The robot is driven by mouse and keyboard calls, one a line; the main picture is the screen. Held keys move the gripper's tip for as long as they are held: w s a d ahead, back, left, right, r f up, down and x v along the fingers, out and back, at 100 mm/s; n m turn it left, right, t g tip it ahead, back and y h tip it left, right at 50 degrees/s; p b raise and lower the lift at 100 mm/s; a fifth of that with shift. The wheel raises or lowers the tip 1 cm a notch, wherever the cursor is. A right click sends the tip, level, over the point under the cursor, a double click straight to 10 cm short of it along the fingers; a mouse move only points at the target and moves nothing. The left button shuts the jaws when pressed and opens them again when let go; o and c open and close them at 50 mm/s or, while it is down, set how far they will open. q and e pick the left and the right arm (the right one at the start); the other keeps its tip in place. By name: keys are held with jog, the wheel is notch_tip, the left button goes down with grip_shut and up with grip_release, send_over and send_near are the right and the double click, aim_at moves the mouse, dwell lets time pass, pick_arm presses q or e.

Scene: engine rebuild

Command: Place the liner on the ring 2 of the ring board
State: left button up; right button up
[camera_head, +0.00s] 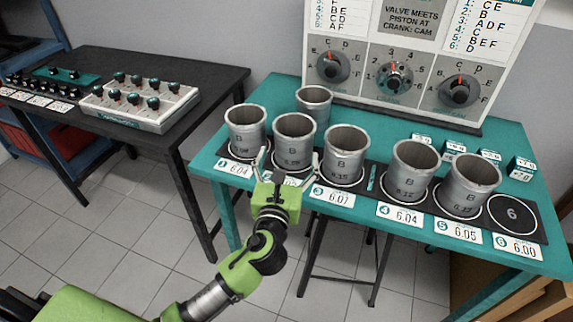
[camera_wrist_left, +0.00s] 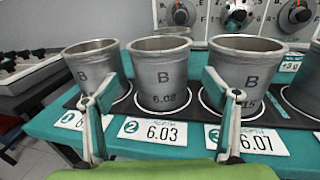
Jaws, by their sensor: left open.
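The ring board (camera_head: 375,203) is a dark strip on the teal table, with numbered rings. A grey metal liner (camera_head: 293,146) marked B stands upright at ring 2, behind the label reading 2. It is in the middle of the left wrist view (camera_wrist_left: 161,72), with the white ring line showing around its base. My left gripper (camera_head: 287,160) is open in front of this liner, its fingers spread toward either side. In the left wrist view the fingers (camera_wrist_left: 162,98) show a gap with that liner between them. My right gripper is not in view.
Liners stand at ring 1 (camera_head: 246,131), ring 3 (camera_head: 345,157), ring 4 (camera_head: 411,172) and ring 5 (camera_head: 466,188). Ring 6 (camera_head: 512,213) is bare. Another liner (camera_head: 314,103) stands behind the row. A dial panel (camera_head: 397,75) and small labelled boxes (camera_head: 455,147) are at the back.

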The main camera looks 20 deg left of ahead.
pick_arm(q)
jog(key=shift+s+d, duration=0.2)
jog(key=shift+s, duration=1.05)
